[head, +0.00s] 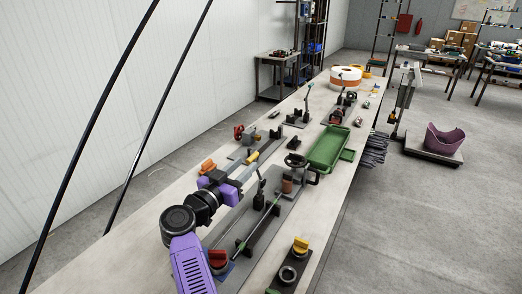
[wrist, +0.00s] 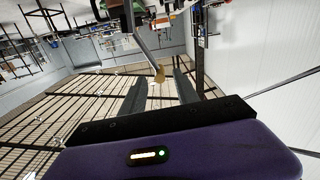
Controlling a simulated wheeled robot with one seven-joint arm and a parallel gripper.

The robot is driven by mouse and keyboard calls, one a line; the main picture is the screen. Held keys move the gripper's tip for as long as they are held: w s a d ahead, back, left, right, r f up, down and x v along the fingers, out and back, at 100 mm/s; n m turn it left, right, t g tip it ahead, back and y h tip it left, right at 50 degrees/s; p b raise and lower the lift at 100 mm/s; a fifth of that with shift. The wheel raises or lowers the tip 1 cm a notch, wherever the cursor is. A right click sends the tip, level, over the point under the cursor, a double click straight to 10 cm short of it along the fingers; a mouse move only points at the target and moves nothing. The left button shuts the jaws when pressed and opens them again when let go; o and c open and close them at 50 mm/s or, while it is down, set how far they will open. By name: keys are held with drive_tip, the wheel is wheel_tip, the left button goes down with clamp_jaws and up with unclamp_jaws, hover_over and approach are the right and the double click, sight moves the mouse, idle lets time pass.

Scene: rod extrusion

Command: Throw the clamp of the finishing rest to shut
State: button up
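A grey lever (wrist: 146,48) with a tan-yellow tip shows in the wrist view. Its tip is between the far ends of my gripper's (wrist: 159,75) two dark fingers, with gaps on both sides. My gripper is open and holds nothing. In the head view, a yellow grip (head: 252,157) on a grey fixture is just beyond my purple gripper body (head: 230,192); it looks like the same lever. I cannot tell for sure which fixture is the finishing rest, or how far its clamp is closed.
A black upright handle (head: 260,188) and a long rod (head: 257,227) on a grey plate are close to my arm's right. A green tray (head: 327,148) is farther right. A black handwheel (head: 296,160) and a toggle fixture (head: 297,119) are beyond.

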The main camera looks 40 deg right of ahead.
sight(251, 158)
drive_tip(key=p+x, duration=0.1)
drive_tip(key=x, duration=0.6)
drive_tip(key=shift+w+d, duration=0.1)
drive_tip(key=shift+d, duration=0.2)
clamp_jaws()
drive_tip(key=shift+a, duration=0.1)
idle(1.1)
